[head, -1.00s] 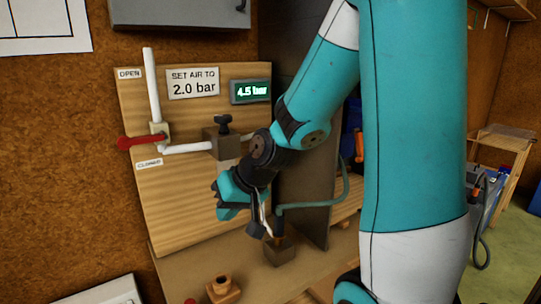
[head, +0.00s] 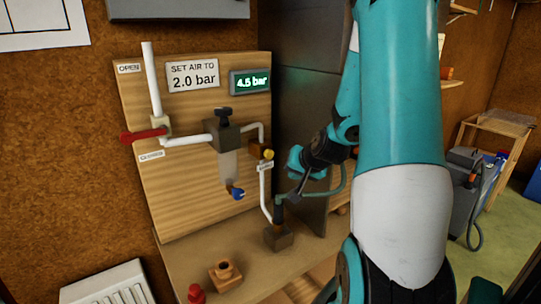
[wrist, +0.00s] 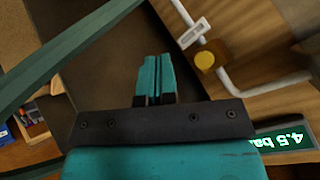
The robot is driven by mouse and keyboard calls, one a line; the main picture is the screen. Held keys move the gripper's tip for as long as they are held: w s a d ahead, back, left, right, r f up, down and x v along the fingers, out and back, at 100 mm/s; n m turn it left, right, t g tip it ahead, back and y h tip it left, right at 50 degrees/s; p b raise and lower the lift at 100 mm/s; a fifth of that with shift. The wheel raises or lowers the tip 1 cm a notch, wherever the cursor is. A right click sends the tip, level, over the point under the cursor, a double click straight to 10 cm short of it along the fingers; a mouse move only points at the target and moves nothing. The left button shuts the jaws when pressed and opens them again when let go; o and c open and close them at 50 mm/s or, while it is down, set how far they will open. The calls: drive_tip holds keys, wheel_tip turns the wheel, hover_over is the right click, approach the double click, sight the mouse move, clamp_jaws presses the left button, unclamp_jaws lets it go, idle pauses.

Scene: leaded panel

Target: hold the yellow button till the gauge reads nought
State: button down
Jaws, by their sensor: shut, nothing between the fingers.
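The yellow button (head: 268,154) sits on a brown block on the right side of the wooden panel; it also shows in the wrist view (wrist: 205,60), right of my fingers. The gauge (head: 250,82) reads 4.5 bar in green; part of it shows upside down in the wrist view (wrist: 279,139). My gripper (head: 297,197) is to the right of the button and apart from it. Its teal fingers, shut and empty, show in the wrist view (wrist: 155,62). Nothing hides the button in either view.
A red lever (head: 143,136) lies across the pipe between the OPEN and CLOSED labels. A regulator with a black knob (head: 223,113) stands mid-panel. A hose (head: 335,190) runs close by my gripper. The sign (head: 193,76) says 2.0 bar. A red object (head: 196,294) is on the bench.

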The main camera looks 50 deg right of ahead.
sight(269, 154)
drive_tip(key=w+d+p, duration=0.1)
drive_tip(key=w+d, duration=0.1)
drive_tip(key=w, duration=0.6)
drive_tip(key=shift+w, duration=0.15)
idle(1.9)
drive_tip(key=shift+w, duration=0.35)
drive_tip(key=shift+w+d, duration=0.15)
drive_tip(key=shift+w, duration=0.4)
idle(1.9)
idle(1.7)
drive_tip(key=shift+s+a, duration=0.25)
drive_tip(key=shift+s, duration=0.7)
